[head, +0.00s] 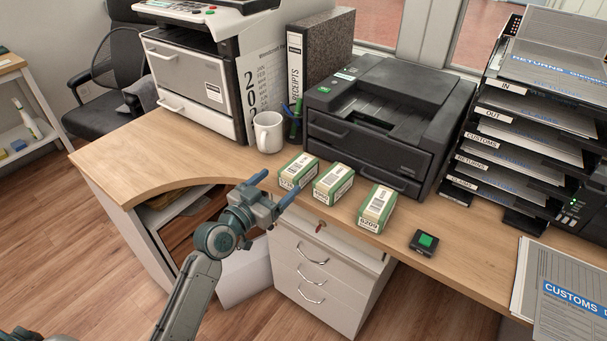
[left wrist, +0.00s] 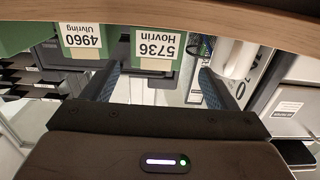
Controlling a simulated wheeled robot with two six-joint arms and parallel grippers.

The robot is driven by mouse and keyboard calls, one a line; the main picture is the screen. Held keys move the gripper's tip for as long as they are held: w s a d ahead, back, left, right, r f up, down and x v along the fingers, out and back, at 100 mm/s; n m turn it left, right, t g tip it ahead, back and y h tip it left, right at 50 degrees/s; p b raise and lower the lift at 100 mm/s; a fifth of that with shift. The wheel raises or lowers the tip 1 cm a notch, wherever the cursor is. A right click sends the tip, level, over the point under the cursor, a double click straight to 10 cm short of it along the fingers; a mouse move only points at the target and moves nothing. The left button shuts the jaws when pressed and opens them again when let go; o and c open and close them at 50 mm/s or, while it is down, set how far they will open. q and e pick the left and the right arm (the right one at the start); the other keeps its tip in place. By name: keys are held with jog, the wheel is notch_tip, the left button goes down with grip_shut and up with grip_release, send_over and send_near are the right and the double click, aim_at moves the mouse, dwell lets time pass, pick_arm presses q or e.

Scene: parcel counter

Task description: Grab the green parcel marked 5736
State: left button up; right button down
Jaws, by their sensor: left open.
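Three green-and-white parcels stand in a row on the counter. The leftmost parcel (head: 299,171) is the one marked 5736; in the left wrist view the label "5736 Hovrin" (left wrist: 158,46) shows upside down. The middle parcel (head: 333,184) is marked 4960, and its "Ulvring" label (left wrist: 82,38) also shows upside down. The right parcel (head: 376,208) reads 6209. My left gripper (head: 274,185) is open and empty at the counter's front edge, just in front of the 5736 parcel and apart from it. In the left wrist view that parcel shows between the fingers (left wrist: 160,72). My right gripper is not in view.
A white mug (head: 268,132) stands behind and left of the parcels. A black printer (head: 385,120) stands close behind them. A small black box with a green top (head: 424,242) lies to the right. A drawer unit (head: 318,268) is below the counter (head: 130,165), whose left part is clear.

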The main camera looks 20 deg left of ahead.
aim_at(299, 165)
pick_arm(q)
jog(key=x, duration=0.3)
jog(key=shift+w+d, duration=0.15)
jog(key=shift+w, duration=0.15)
jog(key=p+x, duration=0.1)
jog(key=x, duration=0.4)
jog(key=shift+d+r, duration=0.1)
jog(key=shift+d, duration=0.15)
jog(key=c, duration=1.2)
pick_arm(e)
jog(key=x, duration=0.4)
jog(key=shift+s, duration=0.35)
